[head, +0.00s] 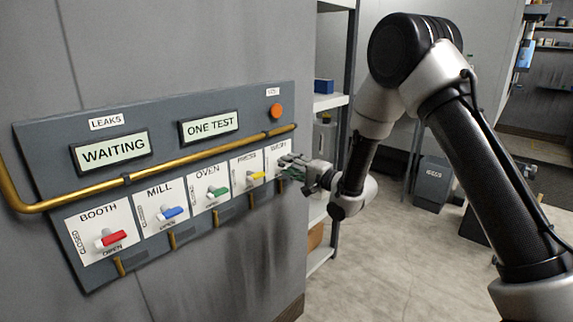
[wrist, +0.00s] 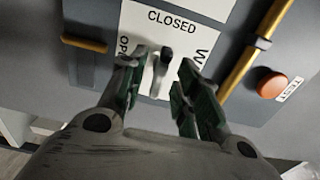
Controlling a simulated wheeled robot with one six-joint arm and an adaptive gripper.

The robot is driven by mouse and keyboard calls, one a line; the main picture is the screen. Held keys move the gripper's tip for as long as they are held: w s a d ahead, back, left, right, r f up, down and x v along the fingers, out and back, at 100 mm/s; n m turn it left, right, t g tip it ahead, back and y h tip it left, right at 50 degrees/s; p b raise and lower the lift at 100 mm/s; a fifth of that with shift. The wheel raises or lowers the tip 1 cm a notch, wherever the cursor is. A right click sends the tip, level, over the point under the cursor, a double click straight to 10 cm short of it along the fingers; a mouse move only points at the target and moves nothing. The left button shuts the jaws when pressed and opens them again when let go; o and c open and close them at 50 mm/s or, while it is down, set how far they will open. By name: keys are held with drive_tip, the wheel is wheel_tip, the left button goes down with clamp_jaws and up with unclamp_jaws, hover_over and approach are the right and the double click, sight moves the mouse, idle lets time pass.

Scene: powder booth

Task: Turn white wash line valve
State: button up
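The white wash line valve is on the WASH plate (head: 277,151), at the right end of the valve row in the head view. My gripper (head: 288,170) is at this plate and hides its handle there. In the wrist view the pale handle (wrist: 158,75) with a dark end lies between my two green-padded fingers (wrist: 162,68). The fingers are apart, one on each side of the handle. The left finger is close to it; I cannot tell whether they touch. The handle lies roughly in line with the word CLOSED above it. OPEN reads at the plate's left side.
Four other valves, BOOTH (head: 112,239), MILL, OVEN and PRESS, sit to the left. A brass pipe (head: 160,168) runs across the panel above them. An orange button (head: 277,111) and signs reading WAITING (head: 112,152) and ONE TEST are higher. Shelving stands to the right.

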drive_tip(key=shift+x, duration=1.2)
drive_tip(key=shift+c, duration=0.4)
clamp_jaws()
